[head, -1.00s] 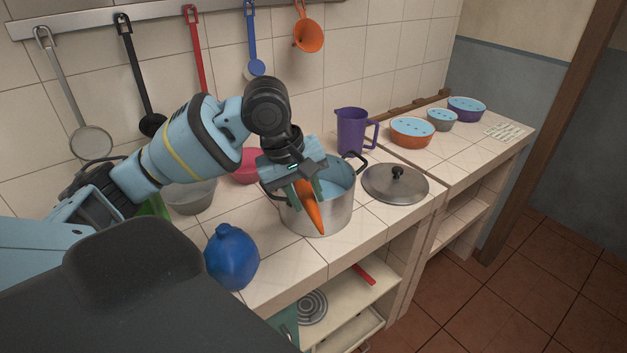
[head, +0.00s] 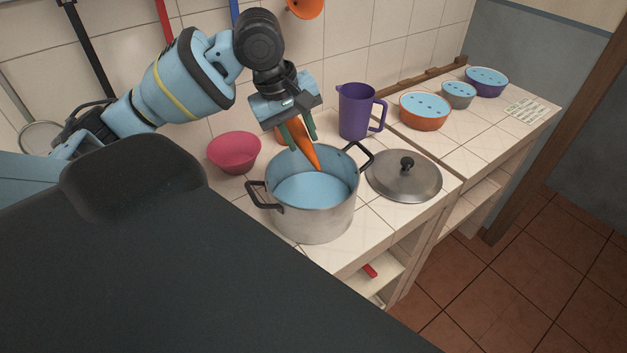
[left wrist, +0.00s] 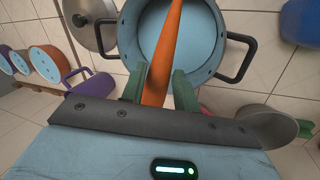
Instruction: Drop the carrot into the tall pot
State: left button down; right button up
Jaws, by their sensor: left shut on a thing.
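The orange carrot (head: 308,152) is held by my left gripper (head: 299,140), tip pointing down and to the right. In the head view its tip shows against the inside far wall of the tall pot (head: 312,218). The pot is steel with a blue inside and two black handles, and it is open. In the left wrist view the carrot (left wrist: 163,55) sits between the green fingers (left wrist: 158,88) and stretches across the mouth of the pot (left wrist: 127,30). The carrot's upper end is partly hidden by the gripper. My right gripper is not in view.
The pot's lid (head: 403,178) lies on the counter to the right. A purple jug (head: 356,112) stands behind, and a pink bowl (head: 234,152) stands left of the pot. Lidded bowls, including an orange one (head: 424,112), stand at the back right.

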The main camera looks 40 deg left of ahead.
pick_arm(q)
jog(key=shift+s+d, duration=0.1)
jog(key=shift+s, duration=0.05)
jog(key=shift+f, duration=2.9)
jog(key=c, duration=1)
grip_release()
jog(key=shift+o, duration=0.2)
jog(key=v, duration=0.7)
jog(key=shift+r, duration=0.35)
